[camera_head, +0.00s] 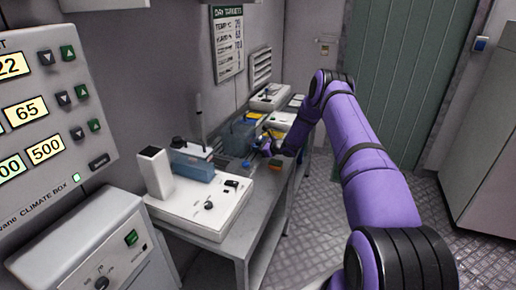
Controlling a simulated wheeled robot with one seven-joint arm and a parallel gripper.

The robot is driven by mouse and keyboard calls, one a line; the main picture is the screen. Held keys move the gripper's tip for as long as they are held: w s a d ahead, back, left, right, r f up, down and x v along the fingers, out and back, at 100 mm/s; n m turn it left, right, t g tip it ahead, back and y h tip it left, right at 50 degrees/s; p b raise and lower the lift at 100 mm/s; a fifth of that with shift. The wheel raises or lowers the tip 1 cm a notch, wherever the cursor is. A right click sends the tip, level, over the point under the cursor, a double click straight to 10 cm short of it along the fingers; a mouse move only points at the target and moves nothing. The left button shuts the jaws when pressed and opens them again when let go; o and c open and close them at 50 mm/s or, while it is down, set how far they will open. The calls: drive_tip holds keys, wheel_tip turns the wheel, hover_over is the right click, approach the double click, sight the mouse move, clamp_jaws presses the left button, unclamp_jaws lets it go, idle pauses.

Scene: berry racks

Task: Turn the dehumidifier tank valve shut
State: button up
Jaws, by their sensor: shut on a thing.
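My purple arm reaches from the lower right over the bench. My gripper (262,150) is at its far end, low over the bench beside small blue and coloured items. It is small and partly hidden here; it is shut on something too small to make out. I cannot pick out a tank valve for certain. A grey-white cabinet (75,240) at the lower left has a green switch (131,237) and a dark round knob (102,283). I cannot tell whether it is the dehumidifier. My gripper is well away from it.
A white device with a blue block (192,168) stands on the near bench (222,250). A climate panel (45,110) hangs at the left. More devices (270,97) line the far bench. The metal floor (310,215) is open between bench and tall cabinet (485,150).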

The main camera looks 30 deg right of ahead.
drive_tip(key=shift+n+t, duration=0.4)
drive_tip(key=shift+n, duration=0.2)
drive_tip(key=o, duration=0.9)
drive_tip(key=v, duration=1)
drive_tip(key=shift+s+r, duration=0.2)
drive_tip(key=shift+s, duration=0.2)
